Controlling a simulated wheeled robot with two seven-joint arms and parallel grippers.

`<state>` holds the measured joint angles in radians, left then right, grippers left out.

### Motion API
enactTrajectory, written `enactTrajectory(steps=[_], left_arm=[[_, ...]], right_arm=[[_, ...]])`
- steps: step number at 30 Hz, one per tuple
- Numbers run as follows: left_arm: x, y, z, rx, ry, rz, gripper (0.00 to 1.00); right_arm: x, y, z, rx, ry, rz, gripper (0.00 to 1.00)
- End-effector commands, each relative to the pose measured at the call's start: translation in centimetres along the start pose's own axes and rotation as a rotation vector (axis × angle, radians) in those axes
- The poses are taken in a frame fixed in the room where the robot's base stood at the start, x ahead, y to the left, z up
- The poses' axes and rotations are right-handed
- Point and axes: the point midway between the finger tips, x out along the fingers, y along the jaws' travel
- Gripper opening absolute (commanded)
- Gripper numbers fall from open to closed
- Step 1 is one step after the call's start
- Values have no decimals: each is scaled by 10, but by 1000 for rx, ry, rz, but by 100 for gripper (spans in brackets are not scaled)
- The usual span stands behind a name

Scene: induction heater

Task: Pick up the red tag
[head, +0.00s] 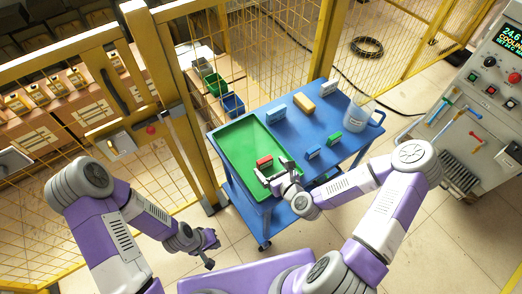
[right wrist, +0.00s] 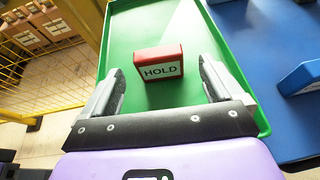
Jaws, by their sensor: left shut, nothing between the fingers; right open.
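The red tag (head: 264,161) is a small block standing on the green tray (head: 238,136) on the blue table. In the right wrist view the red tag (right wrist: 158,64) shows a white face reading "HOLD" and stands on the bare tray floor (right wrist: 130,35). My right gripper (head: 274,172) is over the tray, close to the tag. In the right wrist view its open fingers (right wrist: 162,85) are to the left and right of the tag, apart from it. My left gripper (head: 210,248) is shut and empty, low and to the left, away from the table.
A yellow fence post (head: 190,140) stands left of the table. A control panel (head: 490,90) is at the right.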

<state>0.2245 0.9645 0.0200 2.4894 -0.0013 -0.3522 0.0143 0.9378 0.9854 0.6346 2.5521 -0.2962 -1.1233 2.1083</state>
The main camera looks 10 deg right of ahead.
Motion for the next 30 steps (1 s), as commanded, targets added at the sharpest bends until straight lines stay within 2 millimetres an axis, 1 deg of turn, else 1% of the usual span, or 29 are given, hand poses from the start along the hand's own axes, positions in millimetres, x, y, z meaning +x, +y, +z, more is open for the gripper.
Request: enactTrajectory(steps=[6, 10, 15, 18, 21, 26, 27, 29, 30], left_arm=[[15, -6, 0, 0, -2, 0, 0], [18, -7, 0, -1, -2, 0, 0], [24, -9, 0, -1, -2, 0, 0], [25, -10, 0, -1, -2, 0, 0], [25, -10, 0, 0, -1, 0, 0], [25, -10, 0, 0, -1, 0, 0], [25, -10, 0, 0, -1, 0, 0], [25, -9, 0, 0, -1, 0, 0], [25, -9, 0, 0, -1, 0, 0]], right_arm=[[20, 0, -2, -4, -3, 1, 94], [33, 0, 0, -2, -3, 1, 94], [59, 0, 0, -2, -2, 1, 94], [70, 0, 0, -1, -1, 1, 94], [74, 0, 1, 0, -1, 1, 94], [74, -1, 1, 0, 0, 0, 94], [74, -1, 1, 0, 0, 0, 92], [74, -1, 1, 0, 0, 0, 83], [74, -1, 1, 0, 0, 0, 77]])
